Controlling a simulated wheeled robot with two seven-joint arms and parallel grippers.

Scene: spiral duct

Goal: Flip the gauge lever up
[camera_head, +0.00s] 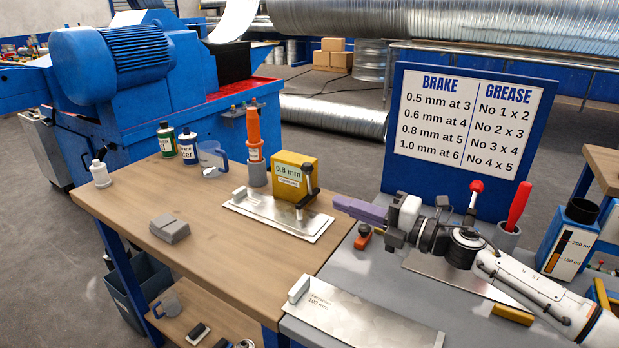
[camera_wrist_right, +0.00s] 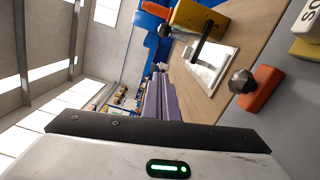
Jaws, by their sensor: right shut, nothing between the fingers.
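The gauge is a yellow box (camera_head: 293,172) labelled 0.8 mm, standing on a metal plate at the right end of the wooden bench. A dark lever (camera_head: 307,199) is on its right side, with a round dark end at the top and its lower end near the plate. In the right wrist view the yellow box (camera_wrist_right: 199,15) is at the top, with the dark lever (camera_wrist_right: 203,42) in front of it. My right gripper (camera_head: 338,203) has purple fingers, is shut and empty, and points left just right of the lever, apart from it. My left gripper is out of view.
An orange block with a metal knob (camera_head: 363,241) sits below my right gripper. A red-knobbed lever (camera_head: 475,187) stands behind my right arm. A metal plate (camera_head: 360,322) lies in front. A grey block (camera_head: 170,229) and bottles (camera_head: 188,147) stand on the wooden bench (camera_head: 215,250).

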